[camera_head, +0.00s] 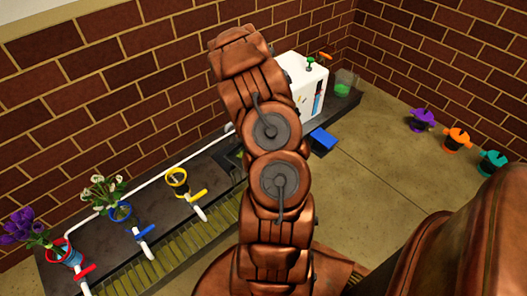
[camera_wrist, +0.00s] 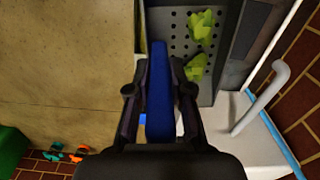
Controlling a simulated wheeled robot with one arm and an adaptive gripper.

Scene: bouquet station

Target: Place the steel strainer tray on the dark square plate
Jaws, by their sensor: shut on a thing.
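In the wrist view my gripper (camera_wrist: 158,92) is closed on a long blue bar (camera_wrist: 157,60) that runs forward between its fingers. A grey perforated tray surface (camera_wrist: 178,35), which looks like the steel strainer tray, lies just beyond and to the right. Yellow-green lumps (camera_wrist: 201,26) lie on it. Whether the blue bar joins this tray is unclear. In the head view my arm hides the gripper and most of the tray area. A blue flat piece (camera_head: 323,140) shows right of my arm. I cannot pick out the dark square plate with certainty.
A white box-shaped machine (camera_head: 306,84) stands behind my arm, with a green container (camera_head: 345,82) nearby. Potted flowers (camera_head: 106,192) and a yellow-rimmed pot (camera_head: 178,181) line the dark counter at left. Purple, orange (camera_head: 457,138) and teal holders stand at right. The floor between is clear.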

